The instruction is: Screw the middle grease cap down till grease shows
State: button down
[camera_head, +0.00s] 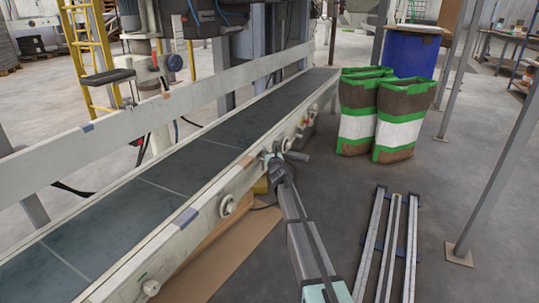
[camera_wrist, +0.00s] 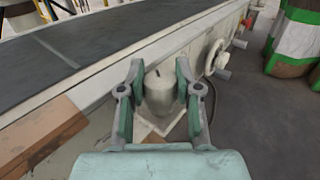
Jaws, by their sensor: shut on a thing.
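A pale grey, rounded grease cap (camera_wrist: 160,93) stands between the fingers of my gripper (camera_wrist: 160,78) in the wrist view, in front of a light square plate (camera_wrist: 148,132) on the conveyor's side. The green-padded fingers are shut on the cap, one on each side. In the head view my gripper (camera_head: 273,163) reaches the conveyor's side rail, and it hides the cap it holds. Another round fitting (camera_head: 228,204) sits on the rail to the left, with a further one (camera_head: 151,288) near the bottom. I can make out no grease around the held cap.
The conveyor belt (camera_head: 160,190) runs diagonally behind the rail. A handwheel (camera_wrist: 215,56) sticks out just right of my gripper. Filled bags (camera_head: 400,125), a blue drum (camera_head: 410,55) and metal bars (camera_head: 392,240) stand or lie to the right. Cardboard (camera_head: 230,255) lies below the rail.

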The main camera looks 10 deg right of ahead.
jog(key=shift+w, duration=0.1)
jog(key=c, duration=0.8)
grip_release()
jog(key=shift+o, duration=0.2)
jog(key=s, duration=1.2)
jog(key=shift+d, duration=0.35)
